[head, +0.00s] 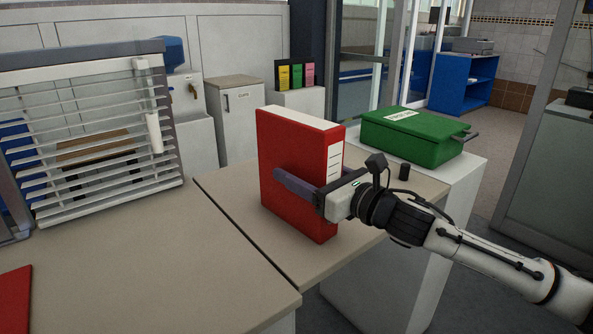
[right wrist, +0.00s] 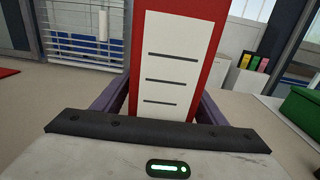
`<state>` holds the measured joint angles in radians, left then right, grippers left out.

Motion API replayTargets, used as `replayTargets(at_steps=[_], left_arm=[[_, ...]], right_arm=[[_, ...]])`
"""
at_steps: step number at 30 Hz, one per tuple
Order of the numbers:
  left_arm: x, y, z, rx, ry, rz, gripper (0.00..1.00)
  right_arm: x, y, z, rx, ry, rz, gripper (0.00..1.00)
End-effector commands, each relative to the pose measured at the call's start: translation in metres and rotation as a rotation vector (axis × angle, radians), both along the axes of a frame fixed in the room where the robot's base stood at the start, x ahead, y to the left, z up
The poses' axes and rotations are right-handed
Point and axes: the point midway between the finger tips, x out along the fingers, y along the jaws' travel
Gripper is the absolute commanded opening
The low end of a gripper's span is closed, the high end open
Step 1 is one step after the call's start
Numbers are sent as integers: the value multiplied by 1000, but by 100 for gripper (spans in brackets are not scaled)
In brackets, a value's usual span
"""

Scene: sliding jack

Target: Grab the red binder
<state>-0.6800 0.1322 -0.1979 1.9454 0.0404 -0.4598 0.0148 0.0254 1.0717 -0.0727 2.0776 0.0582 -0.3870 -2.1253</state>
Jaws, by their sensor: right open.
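The red binder (head: 292,178) stands upright on the beige table, its white-labelled spine turned toward my right arm. My right gripper (head: 297,183) is open, with one finger along the binder's broad red face and the other hidden behind it. In the right wrist view the spine label (right wrist: 173,65) stands between the two purple-grey fingers (right wrist: 160,103), one on each side. I cannot tell whether the fingers touch the binder. My left gripper is not in view.
A green case (head: 413,138) lies behind the binder to the right, with a small dark cylinder (head: 404,171) near it. A white louvred panel (head: 90,140) stands on the left table (head: 150,260). A flat red object (head: 14,300) lies at the left front. The left table's middle is clear.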

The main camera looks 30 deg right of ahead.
Motion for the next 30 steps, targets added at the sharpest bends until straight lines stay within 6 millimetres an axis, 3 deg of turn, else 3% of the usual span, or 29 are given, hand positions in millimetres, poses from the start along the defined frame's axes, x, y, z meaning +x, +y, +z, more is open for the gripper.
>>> replayTargets(at_steps=[7,18,26,30], left_arm=[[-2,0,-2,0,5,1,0],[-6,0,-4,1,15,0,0],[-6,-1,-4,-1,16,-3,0],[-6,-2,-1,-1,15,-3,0]], right_arm=[[1,1,0,0,0,1,66],[1,0,0,1,0,1,3],[1,1,6,-2,-7,2,3],[1,1,24,-6,-9,4,3]])
